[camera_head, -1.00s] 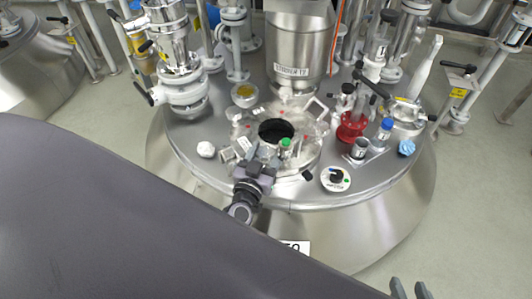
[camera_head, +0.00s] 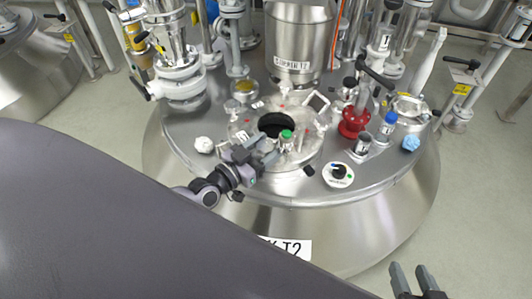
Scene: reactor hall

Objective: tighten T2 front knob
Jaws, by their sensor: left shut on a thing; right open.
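The T2 vessel's steel lid (camera_head: 215,172) fills the middle of the head view, with a T2 label (camera_head: 290,247) on its front side. A round clear cover (camera_head: 303,158) with a dark central opening (camera_head: 276,125) sits on the lid, with small knobs around its rim. My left gripper (camera_head: 264,153) is at the front rim of this cover. It is shut on what appears to be the front knob, which its fingers hide. My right gripper (camera_head: 416,281) is open and empty at the bottom right, off the lid.
A green-capped bottle (camera_head: 287,140) stands close right of the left gripper. A white dial (camera_head: 338,174), metal cup (camera_head: 362,144), blue-capped bottle (camera_head: 388,122) and red valve (camera_head: 355,122) stand to the right. White (camera_head: 204,145) and blue (camera_head: 411,143) crumpled pieces lie on the lid.

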